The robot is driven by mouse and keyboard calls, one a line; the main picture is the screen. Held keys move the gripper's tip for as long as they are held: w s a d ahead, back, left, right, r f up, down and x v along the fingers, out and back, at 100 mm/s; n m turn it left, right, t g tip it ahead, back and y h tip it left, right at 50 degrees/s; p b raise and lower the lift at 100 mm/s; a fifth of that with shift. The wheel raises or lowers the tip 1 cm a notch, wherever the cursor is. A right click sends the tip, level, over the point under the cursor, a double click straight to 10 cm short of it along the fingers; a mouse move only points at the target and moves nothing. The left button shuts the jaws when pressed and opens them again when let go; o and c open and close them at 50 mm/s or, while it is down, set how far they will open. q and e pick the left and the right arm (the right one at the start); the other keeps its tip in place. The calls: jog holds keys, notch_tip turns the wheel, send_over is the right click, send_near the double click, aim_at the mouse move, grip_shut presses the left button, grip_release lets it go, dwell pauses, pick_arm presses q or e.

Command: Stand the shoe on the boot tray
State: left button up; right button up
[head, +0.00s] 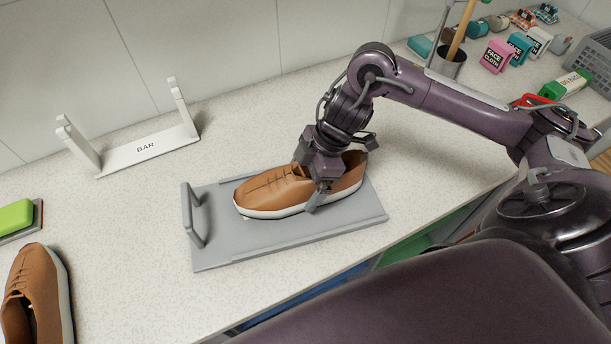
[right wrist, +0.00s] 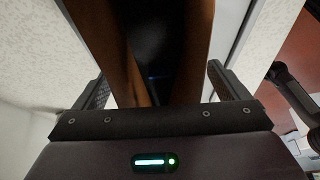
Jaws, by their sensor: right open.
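A brown shoe (head: 270,189) with a white sole rests upright on the grey boot tray (head: 230,252), toe to the left. The tray has a raised handle at its left end. My right gripper (head: 318,196) is at the heel half of the shoe, its open fingers on either side of it. In the right wrist view the shoe's brown sides and dark opening (right wrist: 155,50) lie between the two fingers (right wrist: 158,88), with gaps beside them. A second brown shoe (head: 38,290) is at the lower left, partly cut off. My left gripper is not in view.
A green block (head: 16,216) lies at the far left edge. Face cloth boxes (head: 496,56), a cup (head: 449,63) and a grey basket (head: 597,62) are at the back right. Counter around the tray is clear.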

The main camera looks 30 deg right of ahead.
jog(key=shift+d+r, duration=0.2)
jog(key=shift+r, duration=0.2)
jog(key=v, duration=0.6)
jog(key=shift+r, duration=0.45)
jog(key=shift+s+d+f, duration=0.1)
jog(key=shift+d, duration=0.05)
